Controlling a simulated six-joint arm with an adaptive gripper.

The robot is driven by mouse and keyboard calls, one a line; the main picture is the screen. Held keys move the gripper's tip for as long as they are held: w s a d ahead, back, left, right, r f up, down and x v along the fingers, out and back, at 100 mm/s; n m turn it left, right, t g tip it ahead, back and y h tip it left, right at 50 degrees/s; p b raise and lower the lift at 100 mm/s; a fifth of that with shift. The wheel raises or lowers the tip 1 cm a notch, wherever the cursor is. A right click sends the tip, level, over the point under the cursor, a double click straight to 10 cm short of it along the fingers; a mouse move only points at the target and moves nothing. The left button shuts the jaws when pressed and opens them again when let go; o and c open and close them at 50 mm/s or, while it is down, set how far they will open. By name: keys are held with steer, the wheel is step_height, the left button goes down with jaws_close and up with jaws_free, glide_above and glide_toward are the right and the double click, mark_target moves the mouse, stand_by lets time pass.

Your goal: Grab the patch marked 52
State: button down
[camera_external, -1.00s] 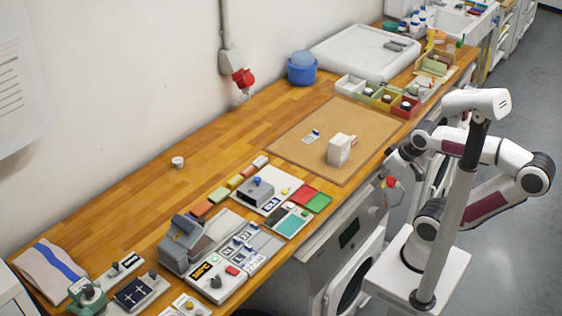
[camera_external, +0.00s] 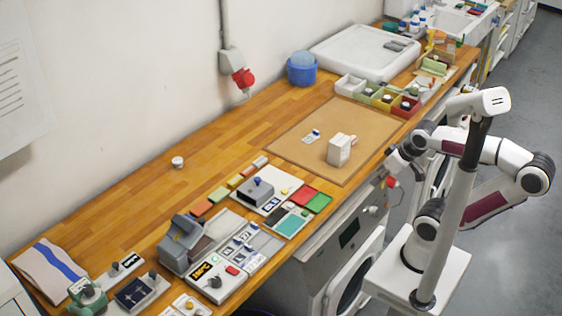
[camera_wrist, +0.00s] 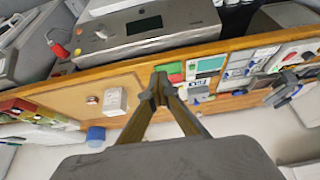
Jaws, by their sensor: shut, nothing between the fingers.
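My gripper (camera_wrist: 160,88) is shut and empty in the wrist view, its fingertips together in front of the worktop's near edge. In the external view my arm is at the right, beside the bench; the gripper itself is hard to make out there. Several small patches with dark printed marks (camera_external: 240,239) lie on a grey tray at the bench's front edge. Another marked patch (camera_external: 271,203) lies on the white board behind them. A small patch (camera_external: 312,135) lies alone on the brown mat. The numbers are too small to read, so I cannot tell which is 52.
A white box (camera_external: 339,150) stands on the brown mat (camera_external: 300,122). A grey block device (camera_external: 181,243) stands left of the patch tray. Red and green pads (camera_external: 319,203) lie right of it. Small bins (camera_external: 405,107) and a blue tub (camera_external: 301,69) are farther back.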

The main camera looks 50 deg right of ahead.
stand_by(0.4)
steer(key=c, duration=2)
jaws_free()
